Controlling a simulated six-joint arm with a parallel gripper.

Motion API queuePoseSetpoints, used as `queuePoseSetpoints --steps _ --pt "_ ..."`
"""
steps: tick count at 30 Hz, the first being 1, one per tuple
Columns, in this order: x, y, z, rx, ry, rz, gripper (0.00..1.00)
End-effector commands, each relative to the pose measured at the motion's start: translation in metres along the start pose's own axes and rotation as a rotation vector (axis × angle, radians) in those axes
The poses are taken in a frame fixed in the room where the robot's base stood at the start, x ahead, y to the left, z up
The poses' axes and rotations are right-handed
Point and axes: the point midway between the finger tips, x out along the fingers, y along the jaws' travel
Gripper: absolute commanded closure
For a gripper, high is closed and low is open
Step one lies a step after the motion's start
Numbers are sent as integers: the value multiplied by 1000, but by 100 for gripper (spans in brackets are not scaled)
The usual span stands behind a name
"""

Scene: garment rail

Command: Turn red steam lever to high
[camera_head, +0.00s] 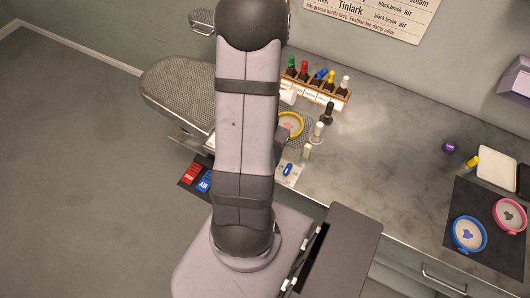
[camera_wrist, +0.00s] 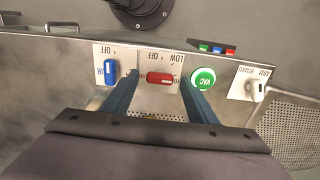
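The red steam lever (camera_wrist: 159,78) is in the wrist view, lying sideways across a white plate. The words OFF and LOW show on the plate, upside the lever in the picture; no HIGH mark can be read. Which mark it points at is unclear. My gripper (camera_wrist: 160,84) is open. Its two blue-grey fingers come up from below, one on each side of the red lever, with gaps visible. Whether either touches it cannot be told. In the head view my arm hides the red lever and the gripper.
A blue lever (camera_wrist: 109,72) is just left of my left finger. A green VAC button (camera_wrist: 204,78) is just beyond the right finger. A white arm-board lever (camera_wrist: 256,90) is further right. Bottles in a wooden rack (camera_head: 318,87) and loose bottles stand on the counter (camera_head: 380,140).

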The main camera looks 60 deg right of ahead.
Motion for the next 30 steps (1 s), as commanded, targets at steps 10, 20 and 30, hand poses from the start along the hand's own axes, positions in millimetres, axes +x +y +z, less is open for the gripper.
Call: queuePoseSetpoints --steps 10,20,30 --pt "-6 0 0 -2 -1 0 47" --pt "-41 0 -1 -1 3 -1 47" --pt "-70 0 0 0 1 0 47"
